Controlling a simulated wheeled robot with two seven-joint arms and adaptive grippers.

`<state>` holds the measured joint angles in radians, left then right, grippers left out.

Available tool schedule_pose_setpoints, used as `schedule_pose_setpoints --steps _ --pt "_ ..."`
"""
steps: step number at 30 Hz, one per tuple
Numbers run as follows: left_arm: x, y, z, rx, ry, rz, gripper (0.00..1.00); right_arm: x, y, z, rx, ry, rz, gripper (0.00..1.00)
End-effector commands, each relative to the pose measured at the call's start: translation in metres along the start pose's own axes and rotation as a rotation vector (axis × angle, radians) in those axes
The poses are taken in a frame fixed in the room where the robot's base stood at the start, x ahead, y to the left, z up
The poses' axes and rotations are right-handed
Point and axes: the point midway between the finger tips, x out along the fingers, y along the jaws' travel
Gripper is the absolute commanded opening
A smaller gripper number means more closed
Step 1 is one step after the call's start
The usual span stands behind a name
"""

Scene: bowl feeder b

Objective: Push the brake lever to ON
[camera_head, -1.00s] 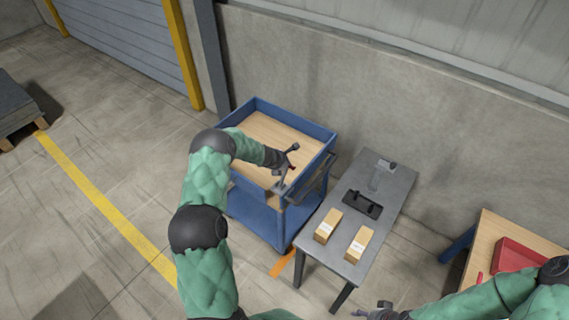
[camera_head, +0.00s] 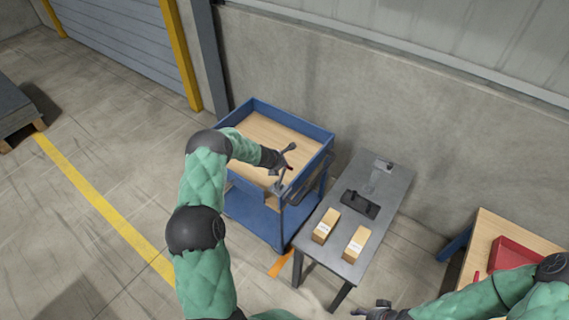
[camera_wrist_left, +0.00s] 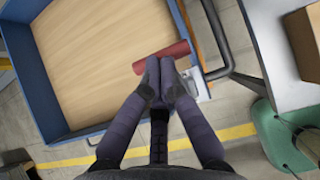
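The brake lever (camera_wrist_left: 162,57) shows in the left wrist view as a short red bar at the corner of the blue cart (camera_wrist_left: 23,75), beside a small light metal plate. In the head view only a small red bit of it (camera_head: 290,168) shows by my left gripper. My left gripper (camera_wrist_left: 166,82) has its two fingertips together, right at the near side of the red bar. The tips overlap its lower edge in the picture; I cannot tell whether they touch it. They do not appear to enclose it. My right gripper (camera_head: 371,311) is low in the head view, away from the cart; its fingers are unclear.
The cart's wooden tray (camera_head: 262,136) is empty. Its dark push handle (camera_wrist_left: 219,40) runs close to the lever. A grey table (camera_head: 386,206) right of the cart holds two cardboard boxes (camera_head: 326,225) and a black fixture (camera_head: 361,204). A wall stands behind.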

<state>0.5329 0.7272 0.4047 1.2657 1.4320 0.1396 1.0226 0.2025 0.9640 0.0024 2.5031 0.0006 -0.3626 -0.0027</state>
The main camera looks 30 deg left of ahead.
Motion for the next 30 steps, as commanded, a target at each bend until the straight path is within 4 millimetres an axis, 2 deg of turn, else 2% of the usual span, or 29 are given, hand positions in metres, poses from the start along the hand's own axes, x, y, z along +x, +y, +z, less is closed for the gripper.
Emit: schedule_pose_setpoints --steps 3,9,15,21,30 --pt "-0.022 0.005 0.009 0.004 0.000 -0.001 0.00 -0.015 -0.005 0.001 0.000 0.000 0.000 0.56" --pt "-0.054 0.003 0.039 0.006 -0.001 -0.002 0.00 -0.029 -0.010 0.001 0.000 0.000 0.000 0.56" --pt "-0.080 0.003 0.061 0.005 -0.001 -0.002 0.00 -0.045 -0.016 0.002 0.000 0.000 0.000 0.56" --pt "-0.090 0.003 0.069 0.003 0.000 -0.002 0.00 -0.052 -0.019 0.002 0.000 0.000 0.000 0.56" --pt "-0.091 0.003 0.070 0.004 0.001 -0.003 0.00 -0.052 -0.019 0.002 0.000 0.000 0.000 0.56"
